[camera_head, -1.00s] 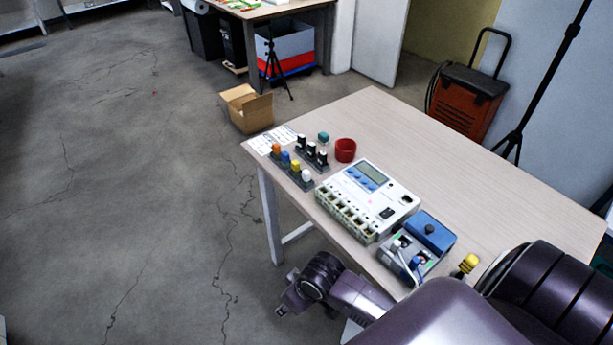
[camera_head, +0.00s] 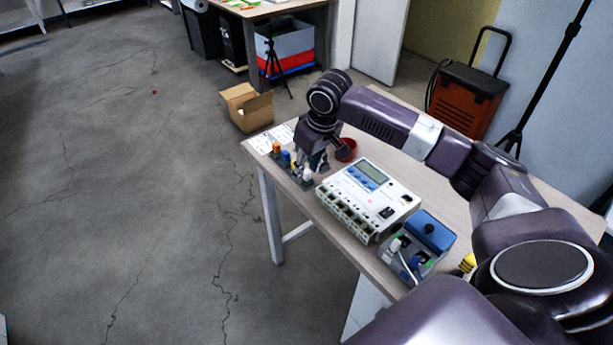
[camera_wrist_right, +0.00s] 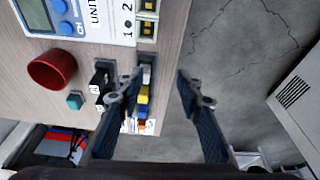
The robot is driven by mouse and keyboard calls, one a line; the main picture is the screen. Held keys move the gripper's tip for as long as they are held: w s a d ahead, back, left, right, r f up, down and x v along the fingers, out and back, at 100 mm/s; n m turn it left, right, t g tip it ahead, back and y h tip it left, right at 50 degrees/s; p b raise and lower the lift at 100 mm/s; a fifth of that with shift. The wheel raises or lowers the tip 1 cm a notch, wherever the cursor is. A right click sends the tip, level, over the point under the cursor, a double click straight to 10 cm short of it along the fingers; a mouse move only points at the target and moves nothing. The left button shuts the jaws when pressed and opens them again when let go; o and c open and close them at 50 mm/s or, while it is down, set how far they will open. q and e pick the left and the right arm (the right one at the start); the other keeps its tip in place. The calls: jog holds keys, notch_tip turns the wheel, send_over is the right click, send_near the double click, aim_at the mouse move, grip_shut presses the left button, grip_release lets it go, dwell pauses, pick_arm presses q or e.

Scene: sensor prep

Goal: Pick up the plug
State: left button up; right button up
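Colored plugs stand in a dark rack at the table's left corner: an orange plug (camera_head: 276,149), a blue plug (camera_head: 286,157) and a white plug (camera_head: 307,175). A yellow plug (camera_wrist_right: 143,95) shows in the right wrist view. Black plugs (camera_wrist_right: 100,79) stand in a rack beside them. My right gripper (camera_head: 311,168) is over the racks, pointing down, and hides part of them. In the right wrist view the gripper (camera_wrist_right: 160,78) is open with nothing between its fingers; its left finger overlaps the racks. Which plug is meant cannot be told. My left gripper is out of view.
A red cup (camera_head: 346,150) stands close to my right gripper, with a teal-capped item (camera_wrist_right: 74,101) near it. A white meter unit (camera_head: 369,199) and a grey-blue box (camera_head: 431,232) stand along the table's near edge. The table's far right is partly clear.

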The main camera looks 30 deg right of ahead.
aim_at(307, 172)
jog(key=shift+m, duration=0.5)
jog(key=w+f, duration=0.1)
jog(key=w+d+f, duration=0.1)
jog(key=f, duration=0.1)
jog(key=w+d+f+p, duration=0.1)
jog(key=shift+d+f, duration=0.1)
jog(key=shift+f, duration=0.25)
jog(key=shift+c, duration=0.3)
grip_shut()
